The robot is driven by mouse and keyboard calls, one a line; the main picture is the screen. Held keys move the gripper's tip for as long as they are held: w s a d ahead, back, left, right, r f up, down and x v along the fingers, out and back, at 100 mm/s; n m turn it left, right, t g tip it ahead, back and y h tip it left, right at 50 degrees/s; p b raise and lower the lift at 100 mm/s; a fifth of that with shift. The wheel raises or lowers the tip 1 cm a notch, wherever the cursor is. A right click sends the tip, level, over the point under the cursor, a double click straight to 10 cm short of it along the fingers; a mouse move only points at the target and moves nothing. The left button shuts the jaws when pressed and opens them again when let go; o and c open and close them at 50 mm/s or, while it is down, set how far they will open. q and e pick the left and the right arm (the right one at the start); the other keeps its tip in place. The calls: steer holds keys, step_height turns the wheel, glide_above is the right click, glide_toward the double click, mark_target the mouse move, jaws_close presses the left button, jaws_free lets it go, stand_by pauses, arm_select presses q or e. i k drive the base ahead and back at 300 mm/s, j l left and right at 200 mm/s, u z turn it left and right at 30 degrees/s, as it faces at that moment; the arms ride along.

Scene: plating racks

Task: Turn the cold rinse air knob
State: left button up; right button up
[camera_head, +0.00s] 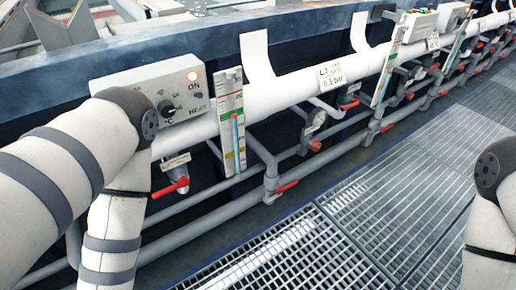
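No knob that I can read as the cold rinse air knob shows; the small labels are too blurred. Another red handle (287,186) is on the lower pipe. A white pipe label (332,76) reads about 0.3 bar. My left arm covers the box's left part. Neither gripper is in view.
A thick white pipe (295,88) runs along the dark blue tank wall (190,43). A level scale (230,120) stands in front. More valves and a second control box (418,26) lie farther right. Metal floor grating (400,205) is clear.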

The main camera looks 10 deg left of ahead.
mark_target(315, 146)
steer(key=i+l+u, duration=0.55)
steer(key=l, duration=0.2)
steer(key=i+l+u, duration=0.1)
steer(key=l+u, duration=0.2)
steer(key=l, duration=0.1)
